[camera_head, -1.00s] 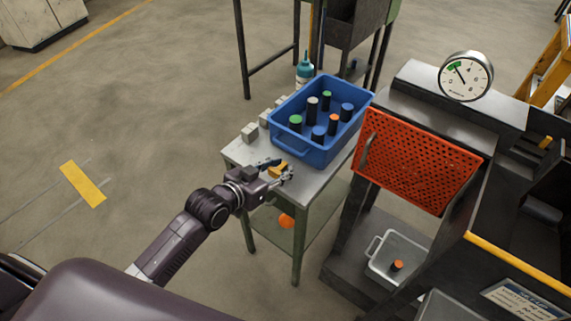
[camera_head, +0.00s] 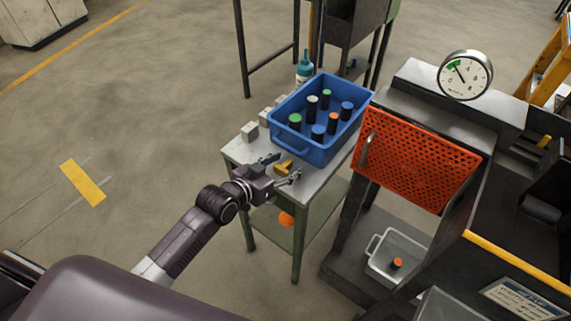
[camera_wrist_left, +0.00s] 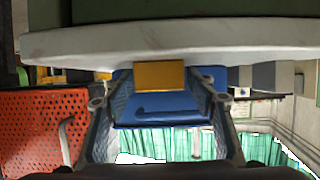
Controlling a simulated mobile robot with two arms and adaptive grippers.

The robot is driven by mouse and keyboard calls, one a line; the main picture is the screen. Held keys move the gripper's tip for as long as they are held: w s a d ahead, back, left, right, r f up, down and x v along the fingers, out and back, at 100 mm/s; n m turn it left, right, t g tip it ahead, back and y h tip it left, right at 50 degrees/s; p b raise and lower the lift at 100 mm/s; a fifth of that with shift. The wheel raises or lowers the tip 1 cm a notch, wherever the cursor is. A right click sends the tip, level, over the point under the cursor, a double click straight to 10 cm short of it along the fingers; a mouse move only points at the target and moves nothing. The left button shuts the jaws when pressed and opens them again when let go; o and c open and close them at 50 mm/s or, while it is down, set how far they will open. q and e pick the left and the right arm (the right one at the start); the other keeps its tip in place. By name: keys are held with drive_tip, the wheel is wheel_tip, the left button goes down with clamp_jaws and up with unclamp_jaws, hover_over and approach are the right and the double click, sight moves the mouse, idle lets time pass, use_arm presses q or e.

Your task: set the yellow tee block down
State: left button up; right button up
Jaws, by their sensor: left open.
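The yellow tee block (camera_head: 285,167) lies on the near part of the grey table top, just in front of the blue bin. In the left wrist view, which looks upside down, the block (camera_wrist_left: 160,75) shows as a yellow face against the pale table edge, with the blue bin behind it. My left gripper (camera_head: 282,170) is open at the block, one finger to each side. Its spread fingers (camera_wrist_left: 152,92) show gaps to the block in the wrist view. The block's stem is not clearly visible. My right gripper is not in view.
The blue bin (camera_head: 288,138) holds several dark cylinders with coloured tops. Grey blocks (camera_head: 249,131) line the table's left edge, and a teal-capped bottle (camera_head: 304,69) stands behind. An orange perforated panel (camera_head: 415,160) and a pressure gauge (camera_head: 465,75) are to the right.

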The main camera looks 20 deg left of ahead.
use_arm(q)
drive_tip(key=shift+r, duration=0.15)
drive_tip(key=shift+s+a, duration=0.15)
drive_tip(key=shift+s, duration=0.2)
drive_tip(key=v, duration=1.1)
drive_tip(key=shift+r, duration=0.2)
